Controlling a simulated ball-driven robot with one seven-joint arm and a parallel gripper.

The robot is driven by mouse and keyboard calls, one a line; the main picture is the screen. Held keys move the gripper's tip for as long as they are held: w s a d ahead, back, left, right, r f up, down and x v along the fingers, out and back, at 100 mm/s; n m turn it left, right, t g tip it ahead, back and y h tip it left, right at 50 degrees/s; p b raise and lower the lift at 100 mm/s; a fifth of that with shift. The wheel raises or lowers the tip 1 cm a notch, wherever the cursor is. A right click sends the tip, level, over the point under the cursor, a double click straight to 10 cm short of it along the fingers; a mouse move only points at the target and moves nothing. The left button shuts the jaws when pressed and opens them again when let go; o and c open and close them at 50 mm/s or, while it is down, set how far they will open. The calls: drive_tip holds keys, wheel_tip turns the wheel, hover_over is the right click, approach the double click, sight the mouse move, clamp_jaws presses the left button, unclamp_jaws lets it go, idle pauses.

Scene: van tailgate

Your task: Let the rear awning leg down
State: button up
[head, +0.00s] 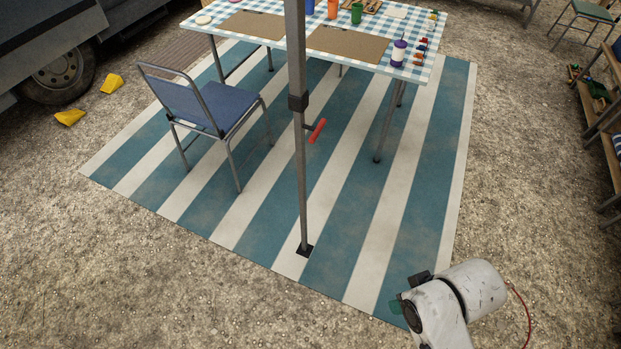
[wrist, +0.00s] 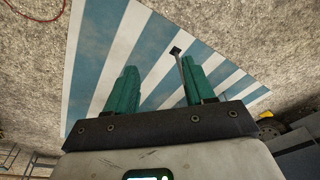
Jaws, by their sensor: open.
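The awning leg (head: 298,150) is a grey upright pole in the middle of the head view. It carries a dark collar (head: 298,102) and a red handle (head: 318,131) sticking out to the right below the collar. Its foot is a dark square plate (head: 304,251) on the striped mat; the foot also shows in the wrist view (wrist: 176,50). My gripper (wrist: 155,85) has two green fingers spread apart with nothing between them. In the head view my wrist is at the lower right, apart from the leg, and the fingers are mostly hidden there.
A blue and white striped mat (head: 420,190) lies on gravel. Behind the leg stand a blue chair (head: 225,105) and a checked table (head: 400,72) with cups and bottles. Yellow wedges (head: 70,117) lie by the van wheel. A wooden shelf (head: 600,125) stands right. The front gravel is clear.

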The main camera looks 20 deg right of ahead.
drive_tip(key=w+a+t+y, duration=0.1)
drive_tip(key=w+a, duration=0.1)
drive_tip(key=w, duration=0.2)
drive_tip(key=w+a+t+y, duration=0.2)
drive_tip(key=w+a, duration=0.1)
drive_tip(key=w, duration=0.1)
drive_tip(key=w+a+t+y, duration=0.1)
drive_tip(key=w+a+t, duration=0.1)
drive_tip(key=w, duration=0.2)
drive_tip(key=shift+w+a+m+y, duration=0.3)
drive_tip(key=shift+w+a+m, duration=0.05)
drive_tip(key=shift+w+m, duration=0.05)
drive_tip(key=shift+c, duration=0.9)
drive_tip(key=m+t+h, duration=0.6)
drive_tip(key=m+t, duration=0.7)
drive_tip(key=m, duration=0.5)
approach(318, 129)
drive_tip(key=w, duration=0.6)
drive_tip(key=w+r, duration=0.1)
drive_tip(key=w, duration=0.3)
drive_tip(key=shift+d, duration=0.3)
clamp_jaws()
drive_tip(key=shift+f+y, duration=0.1)
drive_tip(key=shift+y, duration=0.3)
